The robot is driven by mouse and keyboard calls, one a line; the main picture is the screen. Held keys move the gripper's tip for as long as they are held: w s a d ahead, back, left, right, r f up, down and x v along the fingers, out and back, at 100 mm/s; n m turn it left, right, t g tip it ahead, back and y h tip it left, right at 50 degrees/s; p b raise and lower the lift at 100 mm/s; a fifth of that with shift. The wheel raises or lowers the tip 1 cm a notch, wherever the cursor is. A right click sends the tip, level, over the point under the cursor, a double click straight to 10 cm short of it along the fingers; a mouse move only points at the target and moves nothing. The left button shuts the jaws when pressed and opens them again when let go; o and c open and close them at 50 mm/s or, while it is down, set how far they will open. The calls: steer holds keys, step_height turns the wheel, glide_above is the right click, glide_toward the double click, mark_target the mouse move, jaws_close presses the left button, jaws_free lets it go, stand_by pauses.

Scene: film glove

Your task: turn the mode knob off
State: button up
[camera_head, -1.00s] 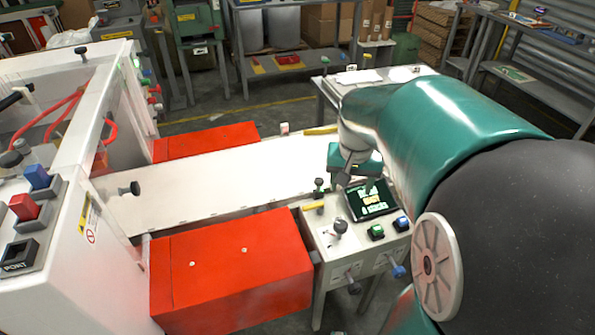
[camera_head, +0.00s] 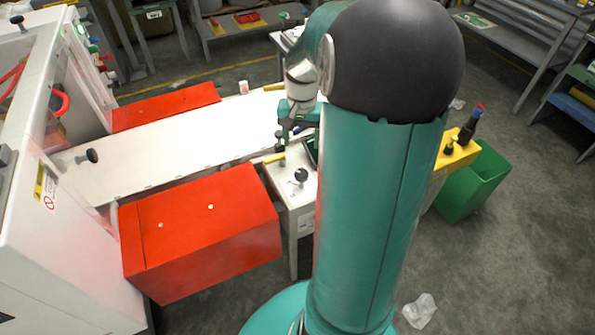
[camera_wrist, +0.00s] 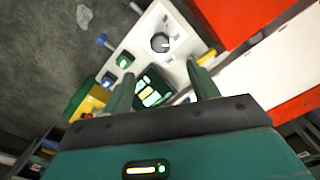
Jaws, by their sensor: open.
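The control box (camera_head: 290,192) stands at the end of the white machine bed. A round dark knob, which looks like the mode knob (camera_head: 300,175), sits on its top panel. In the wrist view the knob (camera_wrist: 160,42) lies on the white panel, just beyond my fingertips and apart from them. My gripper (camera_wrist: 160,70) is open and empty, its two fingers spread above the panel. In the head view my gripper (camera_head: 294,122) is small, over the far side of the box, and partly hidden by my arm. The knob's setting is too small to read.
The wrist view shows a lit display (camera_wrist: 152,90) between the fingers, a green button (camera_wrist: 124,61) and a blue button (camera_wrist: 108,78). A blue-ended lever (camera_wrist: 102,40) juts from the panel. A red block (camera_head: 205,228) flanks the box; a green bin (camera_head: 472,185) stands at right.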

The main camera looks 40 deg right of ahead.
mark_target(301, 173)
step_height(301, 173, down, 13)
steer(key=shift+f, duration=0.2)
stand_by(0.3)
steer(key=c, duration=1)
